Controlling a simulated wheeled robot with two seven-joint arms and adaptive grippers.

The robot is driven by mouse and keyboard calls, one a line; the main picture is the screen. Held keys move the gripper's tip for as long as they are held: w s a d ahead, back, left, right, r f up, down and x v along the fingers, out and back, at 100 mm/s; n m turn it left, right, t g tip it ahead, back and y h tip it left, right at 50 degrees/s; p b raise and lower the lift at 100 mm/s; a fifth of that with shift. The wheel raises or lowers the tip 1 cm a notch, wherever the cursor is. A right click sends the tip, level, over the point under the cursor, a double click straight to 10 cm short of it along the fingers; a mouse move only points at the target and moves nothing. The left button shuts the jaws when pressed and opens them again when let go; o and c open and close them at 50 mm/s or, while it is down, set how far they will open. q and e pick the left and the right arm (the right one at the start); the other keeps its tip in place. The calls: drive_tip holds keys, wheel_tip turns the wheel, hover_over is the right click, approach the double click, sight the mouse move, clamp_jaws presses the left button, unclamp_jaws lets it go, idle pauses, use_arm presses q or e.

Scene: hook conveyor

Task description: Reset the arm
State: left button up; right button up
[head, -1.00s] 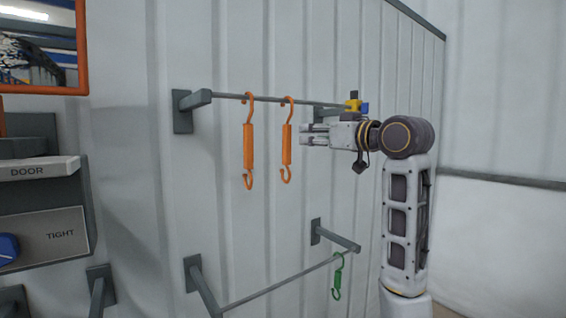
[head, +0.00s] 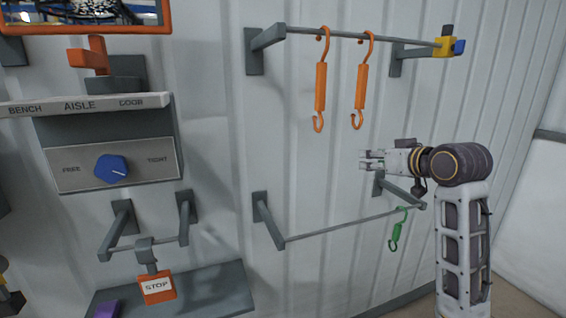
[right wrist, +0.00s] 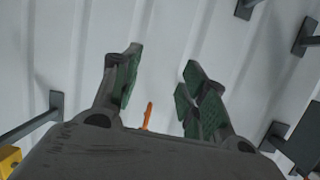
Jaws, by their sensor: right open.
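My right gripper (head: 372,160) is in the head view, to the right of and below the orange hooks, pointing left. In the right wrist view its fingers (right wrist: 160,85) stand apart with nothing between them. Two orange hooks, a left one (head: 320,88) and a right one (head: 361,85), hang from the upper rail (head: 350,35). A green hook (head: 397,232) hangs at the right end of the lower rail (head: 335,228), below my right gripper. An orange tip (right wrist: 148,115) shows beyond the gripper body in the right wrist view. My left gripper does not show.
A yellow and blue block (head: 445,46) sits at the upper rail's right end. At left are a shelf labelled BENCH and AISLE (head: 60,105), a panel with a blue knob (head: 111,168), and an orange STOP tag (head: 157,287) on a small rail. Wall brackets stick out.

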drive_tip(key=s+a+f+g+h, duration=0.1)
drive_tip(key=s+f+g, duration=0.3)
drive_tip(key=f, duration=1.1)
drive_tip(key=s+f+g+h, duration=0.1)
drive_tip(key=s+f, duration=0.5)
drive_tip(key=f, duration=0.9)
drive_tip(key=s+f+m+g+h, duration=0.1)
drive_tip(key=s+f+g, duration=0.2)
drive_tip(key=s+f, duration=0.7)
drive_tip(key=s+f+g+h, duration=0.1)
drive_tip(key=s+f+g, duration=0.1)
drive_tip(key=s+f, duration=0.85)
drive_tip(key=s+f+g+b, duration=0.1)
drive_tip(key=s+f, duration=0.2)
drive_tip(key=f, duration=1.3)
drive_tip(key=s+f+g, duration=0.1)
drive_tip(key=s+f, duration=0.1)
drive_tip(key=f, duration=1.4)
drive_tip(key=s+d+f+g+b, duration=0.1)
drive_tip(key=s+d+f, duration=0.2)
drive_tip(key=s+f, duration=1.8)
drive_tip(key=shift+s, duration=0.7)
